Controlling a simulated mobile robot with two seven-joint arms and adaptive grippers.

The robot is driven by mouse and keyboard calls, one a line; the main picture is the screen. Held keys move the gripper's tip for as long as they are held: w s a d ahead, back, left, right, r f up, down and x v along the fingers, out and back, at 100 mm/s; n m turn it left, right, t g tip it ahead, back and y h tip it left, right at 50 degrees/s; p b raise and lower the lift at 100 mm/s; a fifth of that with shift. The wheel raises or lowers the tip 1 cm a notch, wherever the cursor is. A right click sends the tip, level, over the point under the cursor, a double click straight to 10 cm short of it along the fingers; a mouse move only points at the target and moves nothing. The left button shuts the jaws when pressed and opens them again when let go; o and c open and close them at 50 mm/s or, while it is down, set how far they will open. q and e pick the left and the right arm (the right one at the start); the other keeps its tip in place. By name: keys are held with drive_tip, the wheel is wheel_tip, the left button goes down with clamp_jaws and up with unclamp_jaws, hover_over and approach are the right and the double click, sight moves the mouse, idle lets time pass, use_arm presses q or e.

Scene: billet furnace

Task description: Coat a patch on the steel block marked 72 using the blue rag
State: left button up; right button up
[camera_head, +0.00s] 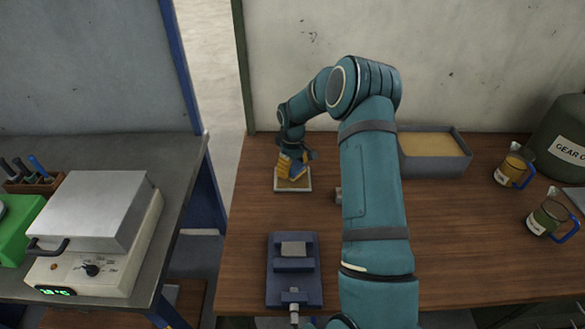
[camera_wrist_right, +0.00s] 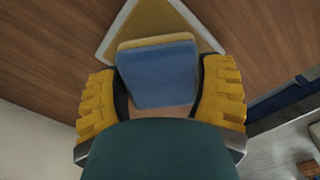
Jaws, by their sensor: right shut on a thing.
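My right gripper (camera_head: 292,165) has yellow fingers and points down at the back left of the wooden bench. In the wrist view the gripper (camera_wrist_right: 160,90) is shut on the blue rag (camera_wrist_right: 157,74), a folded pad with a yellowish far edge. The rag is over a shallow pale-rimmed tray (camera_head: 303,188) with a tan inside; I cannot tell whether they touch. The tray also shows in the wrist view (camera_wrist_right: 112,38). A grey steel block (camera_head: 293,249) sits in a blue-grey vise (camera_head: 282,268); no number is readable. My left gripper is out of view.
A grey bin (camera_head: 436,168) with tan contents stands behind my right arm. Beakers (camera_head: 510,172) and a gear oil drum (camera_head: 562,145) are at right. A small object (camera_head: 338,194) is partly hidden by my arm.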

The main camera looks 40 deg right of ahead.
sight(292, 165)
drive_tip(key=shift+r+p, duration=1.3)
drive_tip(key=shift+r, duration=1.15)
